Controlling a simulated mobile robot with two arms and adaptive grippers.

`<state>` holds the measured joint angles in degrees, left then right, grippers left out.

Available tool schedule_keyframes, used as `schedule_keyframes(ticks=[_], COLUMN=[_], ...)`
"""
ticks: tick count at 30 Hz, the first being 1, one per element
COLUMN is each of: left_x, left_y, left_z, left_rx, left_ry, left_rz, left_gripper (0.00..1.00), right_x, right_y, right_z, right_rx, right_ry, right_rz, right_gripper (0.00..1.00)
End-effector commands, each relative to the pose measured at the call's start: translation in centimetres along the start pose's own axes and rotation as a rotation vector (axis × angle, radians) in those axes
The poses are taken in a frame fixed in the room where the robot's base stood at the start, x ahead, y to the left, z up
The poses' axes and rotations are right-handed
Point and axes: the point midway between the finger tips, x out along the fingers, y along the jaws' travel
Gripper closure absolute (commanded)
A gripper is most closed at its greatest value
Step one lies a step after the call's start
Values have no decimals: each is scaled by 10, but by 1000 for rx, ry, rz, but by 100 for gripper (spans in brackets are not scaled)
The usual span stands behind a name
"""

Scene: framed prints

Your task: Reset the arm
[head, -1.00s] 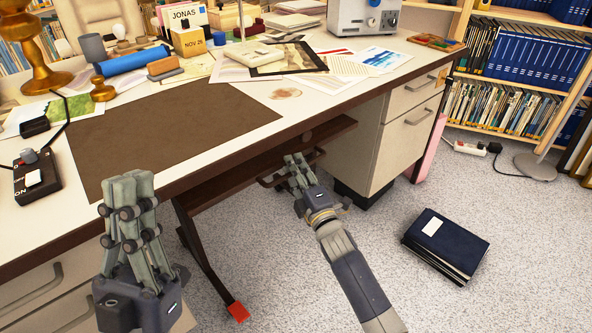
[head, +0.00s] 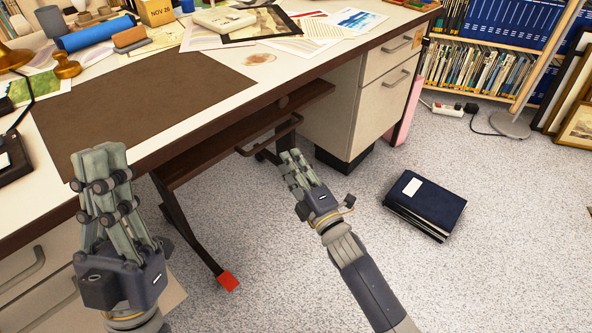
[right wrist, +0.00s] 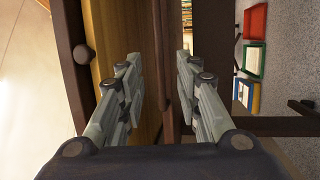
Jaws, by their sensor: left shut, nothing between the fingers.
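My left gripper (head: 100,155) is at the left of the head view, fingers upright and together, with nothing in them. It is in front of the desk's near edge. My right gripper (head: 291,158) reaches in from the lower right, just below and right of the dark handle (head: 268,136) under the desk. In the right wrist view its fingers (right wrist: 160,75) are apart. A reddish-brown bar (right wrist: 163,60) shows in the gap beyond them; nothing is visibly gripped.
The desk (head: 150,135) with its brown mat (head: 135,95) fills the left. A drawer cabinet (head: 362,110) stands behind my right gripper. A dark blue book stack (head: 430,205) lies on the carpet. Open floor (head: 500,270) is at the right.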

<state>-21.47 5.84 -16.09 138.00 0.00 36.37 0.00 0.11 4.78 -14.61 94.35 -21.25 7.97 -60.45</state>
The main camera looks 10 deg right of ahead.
Motion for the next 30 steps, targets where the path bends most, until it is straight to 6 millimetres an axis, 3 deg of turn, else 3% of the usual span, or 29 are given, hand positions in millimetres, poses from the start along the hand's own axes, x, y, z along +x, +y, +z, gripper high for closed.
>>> schedule_keyframes(ticks=[6,23,26,29,30], left_x=[0,0,0,0,0], left_y=[0,0,0,0,0], left_z=[0,0,0,0,0], left_rx=[0,0,0,0,0], left_ry=[0,0,0,0,0], left_rz=[0,0,0,0,0], left_gripper=[100,100,100,100,100], right_x=[-16,-18,-24,-41,-51], right_y=[0,5,29,79,104], right_z=[0,-2,-12,-29,-36], right_rx=[-1,17,118,329,435], right_ry=[0,4,28,87,124], right_rz=[0,11,70,186,244], right_gripper=[69,69,69,69,69])
